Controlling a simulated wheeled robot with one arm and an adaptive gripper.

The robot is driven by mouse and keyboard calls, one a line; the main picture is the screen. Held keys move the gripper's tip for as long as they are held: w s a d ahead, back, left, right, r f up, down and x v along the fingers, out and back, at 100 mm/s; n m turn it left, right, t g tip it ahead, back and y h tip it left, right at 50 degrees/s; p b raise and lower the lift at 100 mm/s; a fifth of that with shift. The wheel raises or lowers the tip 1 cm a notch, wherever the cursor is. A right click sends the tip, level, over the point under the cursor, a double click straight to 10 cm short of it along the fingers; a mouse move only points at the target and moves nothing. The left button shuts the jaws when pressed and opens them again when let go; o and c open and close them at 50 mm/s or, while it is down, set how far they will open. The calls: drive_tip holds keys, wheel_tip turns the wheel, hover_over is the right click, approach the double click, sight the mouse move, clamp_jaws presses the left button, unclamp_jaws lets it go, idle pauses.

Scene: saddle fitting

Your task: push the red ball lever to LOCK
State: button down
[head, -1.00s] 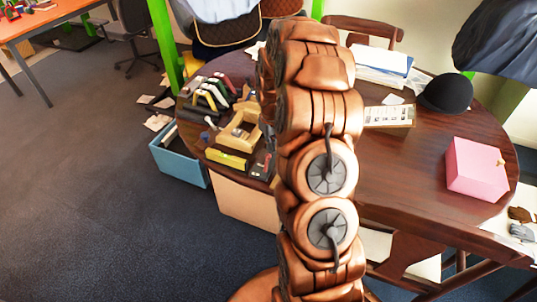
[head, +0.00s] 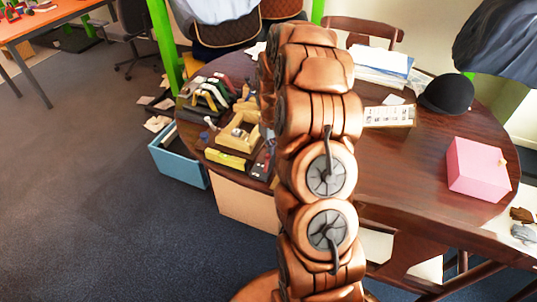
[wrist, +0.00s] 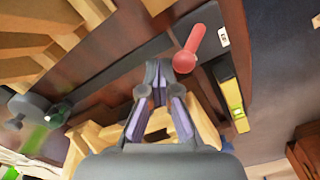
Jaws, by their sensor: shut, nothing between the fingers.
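The red ball lever (wrist: 188,55) shows in the wrist view, just beyond and to the right of the fingertips. Its round ball end is nearest to my gripper, and its red arm slants up and right over a dark base strip (wrist: 160,44). A small white label (wrist: 223,37) with dark marks lies to the right of the lever; I cannot read it surely. My gripper (wrist: 158,80) is shut and empty, its tips close to the ball. I cannot tell whether they touch. In the head view my arm hides the gripper, and I cannot make out the lever.
A yellow level (wrist: 232,98) lies right of my fingers. Wooden pieces (wrist: 50,40) are at the upper left. In the head view, the round table (head: 390,185) also holds a pink box (head: 478,168), black helmet (head: 446,94) and clipboard (head: 388,116). A blue bin (head: 180,160) stands left.

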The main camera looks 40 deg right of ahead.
sight(267, 157)
drive_tip(key=shift+s+a+b, duration=0.35)
drive_tip(key=shift+s+a, duration=0.15)
drive_tip(key=shift+a, duration=0.35)
drive_tip(key=shift+s+a+b, duration=0.35)
drive_tip(key=shift+s+a, duration=0.1)
drive_tip(key=shift+a, duration=0.35)
drive_tip(key=shift+w+d, duration=0.1)
idle(0.4)
drive_tip(key=shift+w+d, duration=0.2)
drive_tip(key=shift+d, duration=0.2)
drive_tip(key=shift+r, duration=0.15)
drive_tip(key=shift+r, duration=3.35)
drive_tip(key=shift+r, duration=0.1)
